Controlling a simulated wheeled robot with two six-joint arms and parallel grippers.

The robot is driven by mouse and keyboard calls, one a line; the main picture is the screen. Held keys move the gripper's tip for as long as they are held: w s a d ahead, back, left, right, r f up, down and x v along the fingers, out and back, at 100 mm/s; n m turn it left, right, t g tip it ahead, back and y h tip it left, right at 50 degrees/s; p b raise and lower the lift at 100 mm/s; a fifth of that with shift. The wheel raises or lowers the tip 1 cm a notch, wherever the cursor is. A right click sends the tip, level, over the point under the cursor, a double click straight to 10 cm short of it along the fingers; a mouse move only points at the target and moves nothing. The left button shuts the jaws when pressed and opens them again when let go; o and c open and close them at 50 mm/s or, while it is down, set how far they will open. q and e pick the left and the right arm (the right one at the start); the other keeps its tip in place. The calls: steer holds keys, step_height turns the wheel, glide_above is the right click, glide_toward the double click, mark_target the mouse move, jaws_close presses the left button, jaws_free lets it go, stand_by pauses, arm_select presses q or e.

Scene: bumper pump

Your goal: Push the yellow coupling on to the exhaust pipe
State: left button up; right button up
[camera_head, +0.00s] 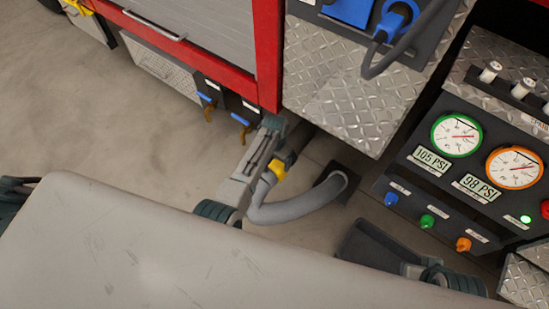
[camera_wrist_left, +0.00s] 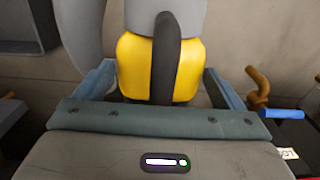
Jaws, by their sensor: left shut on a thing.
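The yellow coupling (camera_head: 278,170) is on the end of a grey hose (camera_head: 300,207) below the truck's side. In the left wrist view the coupling (camera_wrist_left: 133,70) fills the space between the two fingers, with a dark strip down its middle. My left gripper (camera_wrist_left: 160,86) is shut on it. In the head view my left arm reaches in from the lower left and partly covers the coupling. The exhaust pipe cannot be clearly made out; the dark parts beside the coupling are partly hidden by my arm.
The red truck frame (camera_head: 268,55) and a tread-plate box (camera_head: 335,105) stand close above the coupling. Blue-handled valves (camera_head: 240,119) hang to its left. The hose's other end meets a dark floor plate (camera_head: 349,170). A gauge panel (camera_head: 470,150) is at right. Open floor lies left.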

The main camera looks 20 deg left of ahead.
arm_select(q)
steer(key=shift+w+d+r, duration=0.1)
steer(key=shift+w+d, duration=0.05)
steer(key=shift+w, duration=0.3)
arm_select(e)
steer(key=shift+f, duration=0.15)
arm_select(q)
steer(key=o, duration=1.8)
steer(key=shift+c, duration=0.2)
steer(key=shift+s, duration=0.1)
steer(key=shift+r, duration=0.55)
step_height(320, 180, up, 10)
steer(key=shift+f+p, duration=0.1)
steer(key=shift+p, duration=0.9)
arm_select(e)
step_height(320, 180, down, 13)
steer(key=w+d+g, duration=0.1)
steer(key=shift+d, duration=0.2)
steer(key=shift+w, duration=0.15)
